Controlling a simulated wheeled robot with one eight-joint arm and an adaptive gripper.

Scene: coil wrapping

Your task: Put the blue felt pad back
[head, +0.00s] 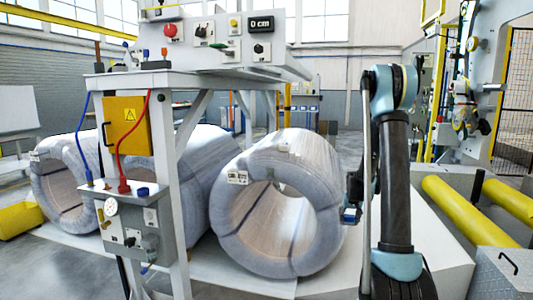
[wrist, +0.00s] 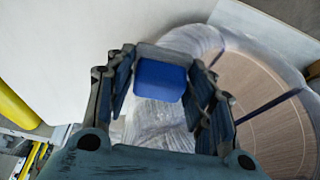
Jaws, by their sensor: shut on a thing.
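My gripper (wrist: 161,68) is shut on the blue felt pad (wrist: 159,82), a small rounded blue block between the two dark fingers in the wrist view. In the head view my gripper (head: 352,200) is mostly hidden behind my arm, and a small bit of blue (head: 350,215) shows at its tip. The gripper is beside the right side of the nearest wrapped coil (head: 232,225). In the wrist view the coil's clear wrap (wrist: 165,138) lies behind and below the pad. I cannot tell whether the pad touches it.
More wrapped coils (head: 62,180) lie to the left. A control stand (head: 180,80) with buttons and a yellow box (head: 125,125) is in front of them. A white platform (head: 435,245) and yellow rollers (head: 455,208) are at the right.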

